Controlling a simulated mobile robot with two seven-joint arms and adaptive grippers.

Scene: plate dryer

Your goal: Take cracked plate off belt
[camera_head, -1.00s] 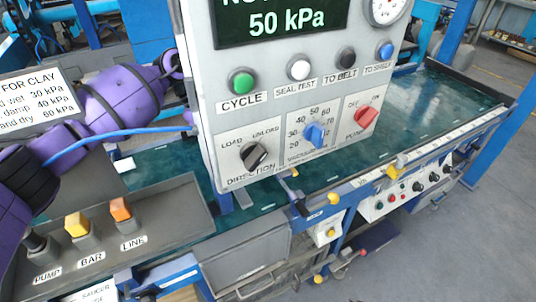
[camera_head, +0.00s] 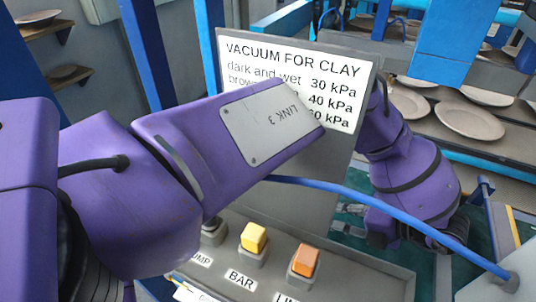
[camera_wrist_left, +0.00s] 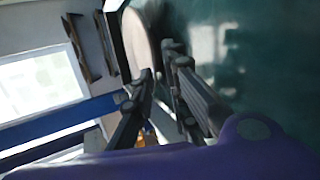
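My left arm crosses the head view and passes behind the sign. Its gripper (camera_head: 350,221) is small there, low over the green belt (camera_head: 345,243). In the left wrist view my left gripper (camera_wrist_left: 160,62) has its two dark fingers apart, with nothing seen between them. A pale plate (camera_wrist_left: 141,42) shows just beyond the fingertips, beside the green belt surface (camera_wrist_left: 245,50); I cannot tell whether they touch. No crack can be made out on it. My right gripper is in neither view.
A vacuum sign (camera_head: 290,65) on a grey panel hides part of the arm. A box with yellow (camera_head: 253,238) and orange (camera_head: 305,260) buttons stands in front. Several plates (camera_head: 470,121) lie on a rack at the right. A blue hose (camera_head: 400,210) crosses the belt area.

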